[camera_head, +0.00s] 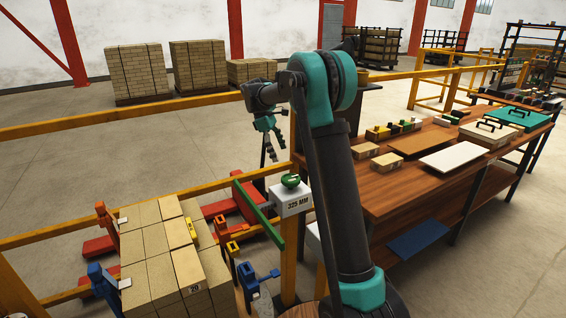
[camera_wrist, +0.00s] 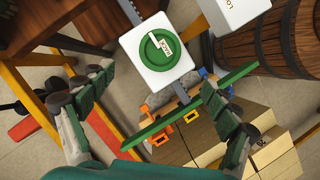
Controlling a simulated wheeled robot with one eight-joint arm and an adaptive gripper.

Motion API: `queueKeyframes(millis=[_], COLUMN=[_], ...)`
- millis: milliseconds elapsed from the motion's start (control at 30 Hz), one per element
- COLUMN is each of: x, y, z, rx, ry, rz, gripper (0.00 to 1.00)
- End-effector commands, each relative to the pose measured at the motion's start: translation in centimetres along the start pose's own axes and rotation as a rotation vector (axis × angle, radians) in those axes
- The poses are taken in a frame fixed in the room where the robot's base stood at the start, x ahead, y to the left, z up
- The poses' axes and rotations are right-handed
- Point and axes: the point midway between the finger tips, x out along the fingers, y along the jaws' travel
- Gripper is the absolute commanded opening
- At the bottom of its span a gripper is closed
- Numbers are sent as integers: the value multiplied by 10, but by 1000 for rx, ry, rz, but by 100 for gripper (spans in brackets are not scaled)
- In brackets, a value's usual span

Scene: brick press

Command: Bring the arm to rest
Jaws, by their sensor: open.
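My gripper (camera_head: 267,155) hangs in the middle of the head view, fingers pointing down and empty. My arm rises in front of the workbench and bends at a teal elbow.
A stack of tan bricks (camera_head: 150,240) stands at lower left among red, blue, orange and yellow clamps. A yellow rail (camera_head: 130,117) crosses behind. The wooden workbench (camera_head: 450,190) at right holds boards, small blocks and cases. A barrel (camera_wrist: 265,40) shows in the wrist view.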

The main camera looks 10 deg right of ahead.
Motion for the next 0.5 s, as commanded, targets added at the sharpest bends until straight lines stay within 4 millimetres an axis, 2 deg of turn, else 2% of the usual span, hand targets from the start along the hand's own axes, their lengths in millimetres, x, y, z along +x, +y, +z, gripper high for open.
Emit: queueKeyframes(millis=[167, 500], x=[-8, -7], y=[0, -2], z=[0, 2], rx=[0, 10], ry=[0, 5], rz=[0, 2], gripper=[89, 89])
